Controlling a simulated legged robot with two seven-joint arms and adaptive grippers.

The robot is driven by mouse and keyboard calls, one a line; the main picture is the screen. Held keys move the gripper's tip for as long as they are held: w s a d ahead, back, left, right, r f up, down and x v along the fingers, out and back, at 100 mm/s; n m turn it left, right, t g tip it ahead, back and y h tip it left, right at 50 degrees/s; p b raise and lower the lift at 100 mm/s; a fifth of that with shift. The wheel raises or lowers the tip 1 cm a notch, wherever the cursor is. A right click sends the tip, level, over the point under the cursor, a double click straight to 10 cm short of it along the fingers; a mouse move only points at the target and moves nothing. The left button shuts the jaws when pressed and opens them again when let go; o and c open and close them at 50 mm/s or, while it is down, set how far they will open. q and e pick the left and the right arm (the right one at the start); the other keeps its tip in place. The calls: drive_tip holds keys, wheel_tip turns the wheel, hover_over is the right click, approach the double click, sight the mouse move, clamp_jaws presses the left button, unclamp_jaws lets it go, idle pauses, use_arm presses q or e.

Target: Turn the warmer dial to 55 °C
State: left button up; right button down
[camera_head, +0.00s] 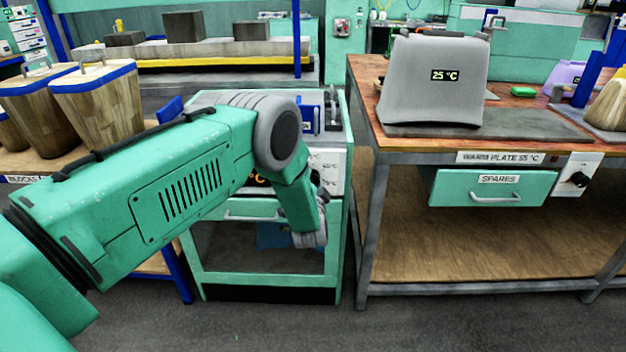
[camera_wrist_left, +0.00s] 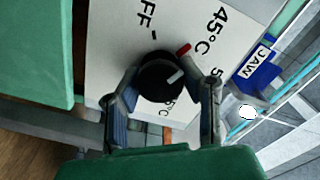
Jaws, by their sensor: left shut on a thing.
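The warmer is a teal cabinet (camera_head: 270,293) with a white panel, largely behind my left arm in the head view. Its black dial (camera_wrist_left: 158,72) shows in the left wrist view on the white panel (camera_wrist_left: 118,62). The dial has a pale line on its face, and a red mark sits at its edge on the 45 °C side. OFF and 45 °C are legible; other labels are partly covered. My left gripper (camera_wrist_left: 167,88) is shut on the dial, one finger on each side. In the head view the dial is hidden. My right gripper is not in view.
A blue JAW-labelled part (camera_wrist_left: 255,72) is close beside the panel.

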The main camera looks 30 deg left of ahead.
use_arm(q)
drive_tip(key=m, duration=0.3)
drive_tip(key=shift+d+f, duration=0.1)
drive_tip(key=shift+f, duration=0.05)
drive_tip(key=m+b, duration=0.1)
drive_tip(key=m, duration=0.1)
drive_tip(key=shift+m, duration=0.4)
drive_tip(key=m+b, duration=0.1)
drive_tip(key=m, duration=0.2)
drive_tip(key=shift+f, duration=0.1)
drive_tip(key=shift+m+b, duration=1)
drive_tip(key=shift+m, duration=0.9)
drive_tip(key=o, duration=1.2)
drive_tip(key=shift+c, duration=0.2)
drive_tip(key=shift+o, duration=0.3)
